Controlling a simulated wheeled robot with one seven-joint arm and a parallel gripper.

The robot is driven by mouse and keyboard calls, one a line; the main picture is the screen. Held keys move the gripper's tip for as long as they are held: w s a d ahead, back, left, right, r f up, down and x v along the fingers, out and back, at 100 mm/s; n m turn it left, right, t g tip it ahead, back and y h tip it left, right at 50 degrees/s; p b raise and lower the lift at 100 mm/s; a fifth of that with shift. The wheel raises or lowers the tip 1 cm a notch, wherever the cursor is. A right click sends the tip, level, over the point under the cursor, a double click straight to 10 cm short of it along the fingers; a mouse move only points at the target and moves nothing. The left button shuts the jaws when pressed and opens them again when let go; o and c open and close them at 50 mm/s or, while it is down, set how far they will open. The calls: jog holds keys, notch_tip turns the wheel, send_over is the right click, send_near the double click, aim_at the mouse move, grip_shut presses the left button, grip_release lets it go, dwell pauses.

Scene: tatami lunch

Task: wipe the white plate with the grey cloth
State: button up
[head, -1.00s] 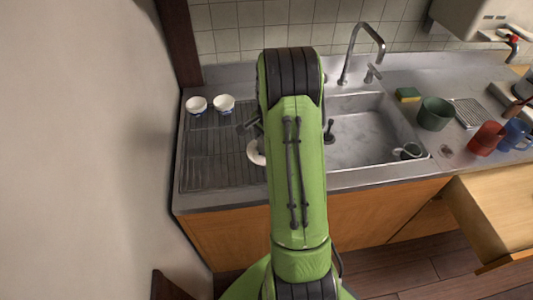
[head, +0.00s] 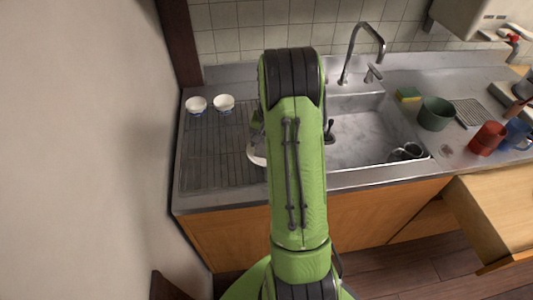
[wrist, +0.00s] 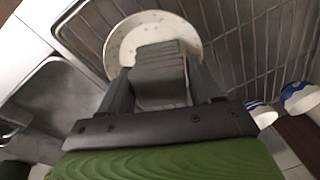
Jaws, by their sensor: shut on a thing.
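The white plate (wrist: 122,42) lies at the edge of the ribbed drainboard, with dark specks on its face. In the head view only the left part of the plate (head: 255,158) shows beside my arm. My gripper (wrist: 162,84) is shut on the grey cloth (wrist: 160,68), which is a folded block between the fingers. The cloth covers part of the plate in the wrist view; I cannot tell whether it touches. My arm hides most of the gripper and all of the cloth in the head view.
Two white bowls (head: 223,103) stand at the back of the drainboard (head: 210,155). The sink (head: 362,140) is to the right with a cup (head: 410,151) in it. A faucet (head: 362,45) rises behind. A green pot (head: 435,113) and red cup (head: 488,138) stand further right.

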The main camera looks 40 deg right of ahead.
jog(key=n, duration=0.3)
jog(key=shift+a, duration=0.15)
jog(key=m, duration=0.7)
jog(key=shift+s+d+m+h, duration=0.1)
jog(key=shift+d+m+h, duration=0.2)
jog(key=m, duration=0.6)
jog(key=shift+d+h, duration=0.25)
jog(key=shift+h, duration=0.05)
